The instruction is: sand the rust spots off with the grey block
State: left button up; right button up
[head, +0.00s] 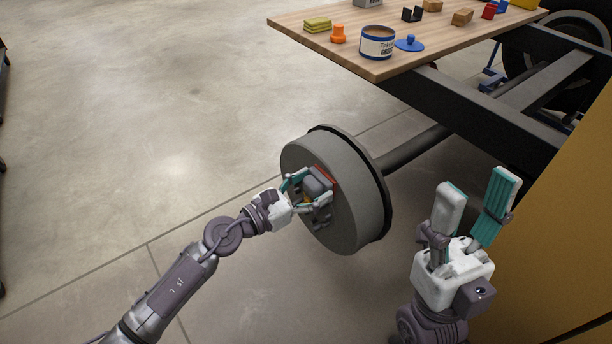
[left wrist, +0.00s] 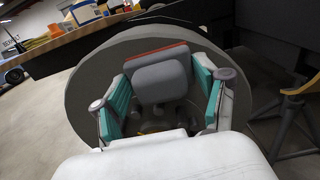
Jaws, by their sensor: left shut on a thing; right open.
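The grey block (head: 317,183) has a red layer on the side toward the wheel drum (head: 362,222). My left gripper (head: 309,190) is shut on it, in front of the drum's face. In the left wrist view the block (left wrist: 162,82) sits between the two teal finger pads, with the drum (left wrist: 88,85) right behind it. I cannot tell whether the red side touches the drum. No rust spot shows clearly; block and fingers hide part of the face. My right gripper (head: 481,184) is open and empty, right of the drum.
A wooden table (head: 345,56) behind holds a labelled tin (head: 377,42), a blue lid (head: 410,44), an orange piece (head: 338,34) and a yellow-green stack (head: 317,25). A dark frame (head: 470,105) and an axle (head: 415,150) lie behind the drum. A yellow panel (head: 570,220) stands right. Floor at left is clear.

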pick_arm(q)
jog(key=shift+s+a+f, duration=0.1)
jog(key=shift+s+a, duration=0.25)
jog(key=shift+a, duration=0.05)
jog(key=shift+b+v, duration=0.5)
jog(key=shift+v, duration=2)
jog(key=shift+a, duration=0.1)
jog(key=shift+b+v, duration=0.45)
jog(key=shift+v, duration=0.95)
